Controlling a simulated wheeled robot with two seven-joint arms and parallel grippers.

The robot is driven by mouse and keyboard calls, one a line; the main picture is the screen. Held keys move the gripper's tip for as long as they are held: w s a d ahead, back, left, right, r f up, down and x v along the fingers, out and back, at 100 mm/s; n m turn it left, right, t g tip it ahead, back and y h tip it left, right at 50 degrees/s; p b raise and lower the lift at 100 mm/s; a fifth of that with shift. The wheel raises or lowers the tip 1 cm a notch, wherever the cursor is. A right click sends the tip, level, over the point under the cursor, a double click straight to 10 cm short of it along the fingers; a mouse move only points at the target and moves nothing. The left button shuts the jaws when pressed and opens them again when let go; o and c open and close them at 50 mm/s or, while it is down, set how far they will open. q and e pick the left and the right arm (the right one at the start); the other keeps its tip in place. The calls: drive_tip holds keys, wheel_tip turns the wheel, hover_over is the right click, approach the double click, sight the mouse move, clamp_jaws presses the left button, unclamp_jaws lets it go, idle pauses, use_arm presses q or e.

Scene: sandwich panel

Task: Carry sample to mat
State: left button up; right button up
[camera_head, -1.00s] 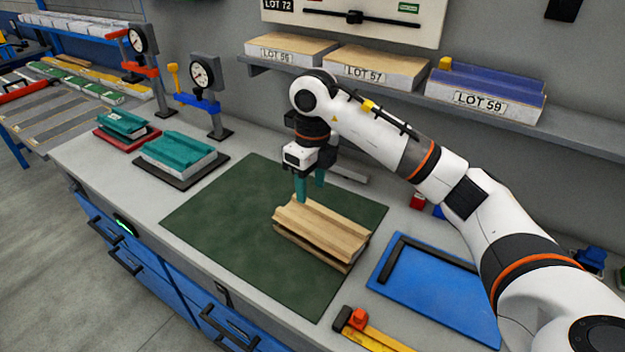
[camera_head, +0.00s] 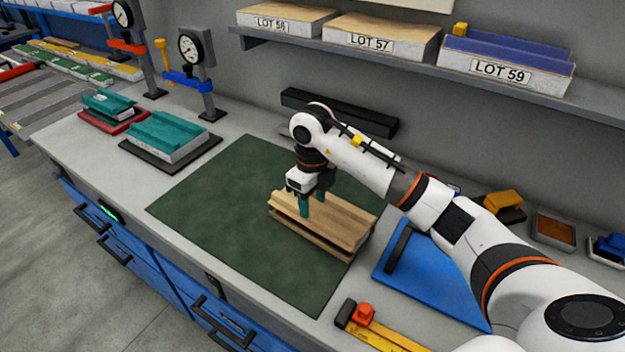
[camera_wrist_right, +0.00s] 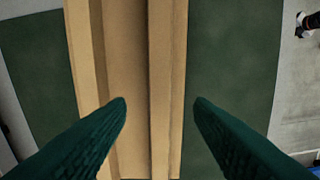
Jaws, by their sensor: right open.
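The sample, a tan wood-coloured ribbed panel (camera_head: 345,215), lies on the right part of the dark green mat (camera_head: 215,215). My right gripper (camera_head: 312,205) is low over the sample, with its teal fingers pointing down. In the right wrist view the open fingers (camera_wrist_right: 160,102) are apart, and the sample (camera_wrist_right: 125,60) runs lengthwise below and between them. The left fingertip overlaps the panel in that view; the right one shows just past its edge, over the mat. I cannot tell whether they touch it. My left gripper is not in view.
Teal-topped blocks (camera_head: 168,133) and dial gauges (camera_head: 190,50) stand at left. A shelf (camera_head: 395,72) holds labelled lots behind. The mat's left half is clear.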

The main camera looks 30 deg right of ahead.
sight(313, 214)
wheel_tip(313, 214, down, 2)
drive_tip(key=shift+f, duration=0.55)
drive_tip(key=c, duration=1)
drive_tip(key=shift+r+p, duration=0.15)
drive_tip(key=shift+p, duration=0.15)
drive_tip(key=shift+r+p, duration=2.6)
drive_tip(key=shift+r, duration=1.3)
